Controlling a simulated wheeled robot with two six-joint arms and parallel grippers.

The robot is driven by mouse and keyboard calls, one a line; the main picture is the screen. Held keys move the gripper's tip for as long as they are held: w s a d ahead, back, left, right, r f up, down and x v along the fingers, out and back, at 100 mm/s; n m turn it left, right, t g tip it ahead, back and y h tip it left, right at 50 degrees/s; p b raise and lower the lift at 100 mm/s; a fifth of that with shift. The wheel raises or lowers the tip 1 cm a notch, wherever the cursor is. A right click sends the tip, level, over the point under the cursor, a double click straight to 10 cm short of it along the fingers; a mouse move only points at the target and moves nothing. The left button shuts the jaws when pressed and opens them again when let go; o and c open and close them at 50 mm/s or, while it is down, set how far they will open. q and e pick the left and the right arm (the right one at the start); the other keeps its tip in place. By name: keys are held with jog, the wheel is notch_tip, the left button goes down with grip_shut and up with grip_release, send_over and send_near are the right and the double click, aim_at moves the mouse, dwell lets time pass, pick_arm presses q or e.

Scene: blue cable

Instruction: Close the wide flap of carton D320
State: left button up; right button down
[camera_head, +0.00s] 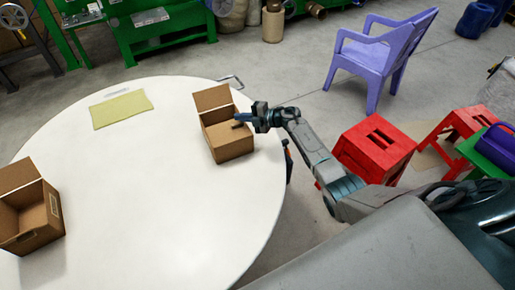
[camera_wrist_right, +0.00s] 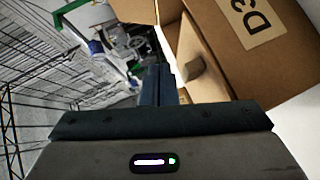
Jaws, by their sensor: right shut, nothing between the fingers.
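A small brown carton (camera_head: 232,151) stands on the white round table near its right edge. Its flap (camera_head: 212,97) stands raised at the far side, and the top is open. In the right wrist view, the carton's label (camera_wrist_right: 250,20) shows "D3", with the rest cut off. My right gripper (camera_head: 240,121) is shut and empty, reaching in from the right at the carton's right side near the open top. Its closed fingers (camera_wrist_right: 162,84) also show in the wrist view beside the carton; contact cannot be told. My left gripper is out of view.
A second open carton (camera_head: 28,238) stands at the table's left edge. A yellowish sheet (camera_head: 121,109) lies towards the back of the table (camera_head: 150,200), whose middle is clear. Red stools (camera_head: 375,150) and a purple chair (camera_head: 375,58) stand on the floor to the right.

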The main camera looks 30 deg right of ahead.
jog(key=d+r+p, duration=0.4)
jog(key=d+r, duration=0.3)
jog(key=shift+s, duration=0.15)
